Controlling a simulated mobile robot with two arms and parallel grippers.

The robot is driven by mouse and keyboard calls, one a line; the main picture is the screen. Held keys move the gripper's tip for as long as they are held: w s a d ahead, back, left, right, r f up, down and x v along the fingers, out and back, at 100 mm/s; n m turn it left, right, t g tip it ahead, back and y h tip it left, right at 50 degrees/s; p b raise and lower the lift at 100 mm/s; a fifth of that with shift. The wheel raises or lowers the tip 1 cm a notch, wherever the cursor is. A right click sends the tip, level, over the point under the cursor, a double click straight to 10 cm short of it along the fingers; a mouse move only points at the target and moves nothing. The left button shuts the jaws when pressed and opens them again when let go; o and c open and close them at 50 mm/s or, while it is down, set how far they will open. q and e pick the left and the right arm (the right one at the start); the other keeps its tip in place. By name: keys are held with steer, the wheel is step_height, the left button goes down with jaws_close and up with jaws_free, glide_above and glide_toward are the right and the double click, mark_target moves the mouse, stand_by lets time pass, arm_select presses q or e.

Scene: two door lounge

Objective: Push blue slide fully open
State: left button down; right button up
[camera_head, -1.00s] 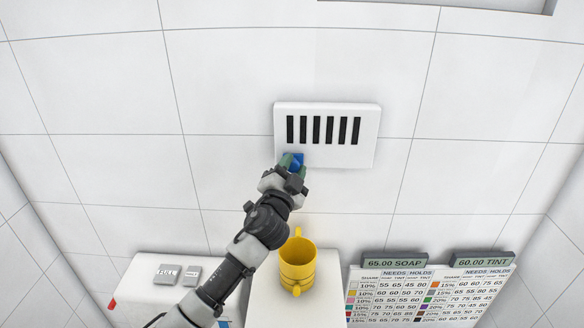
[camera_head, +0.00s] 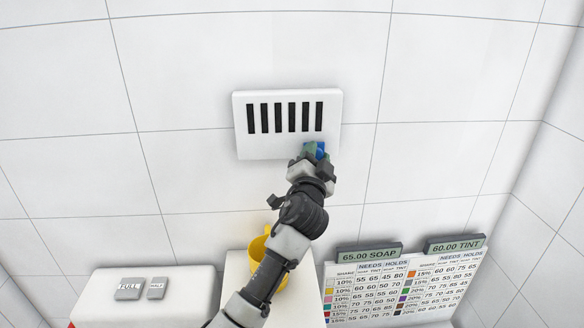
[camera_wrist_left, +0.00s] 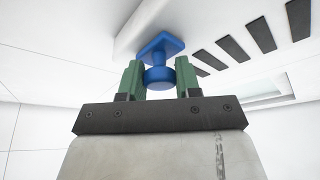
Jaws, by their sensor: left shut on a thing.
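The blue slide (camera_head: 321,150) sits at the lower right edge of a white wall vent panel (camera_head: 240,125) with several dark vertical slots. In the left wrist view the blue slide (camera_wrist_left: 160,47) shows a flat diamond-like plate with a round knob. My left gripper (camera_head: 312,152) is shut on the blue slide, with a green finger pad on each side of the knob; in the left wrist view the gripper (camera_wrist_left: 160,78) shows below the panel. All slots look dark and open. My right gripper is not in view.
A yellow mug (camera_head: 258,250) stands on a white pedestal (camera_head: 308,290) below, partly behind my left arm. A chart board (camera_head: 400,290) with SOAP and TINT signs is at the lower right. A white box (camera_head: 185,295) with FULL and HALF buttons is at the lower left.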

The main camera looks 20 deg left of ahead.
arm_select(q)
steer(key=shift+d, duration=0.1)
steer(key=c, duration=0.8)
jaws_free()
steer(key=shift+s+f, duration=0.1)
steer(key=shift+s, duration=0.05)
steer(key=b+v, duration=0.2)
steer(key=v, duration=0.8)
steer(key=shift+s+d+b, duration=0.1)
steer(key=shift+s+b, duration=0.15)
steer(key=shift+b, duration=0.05)
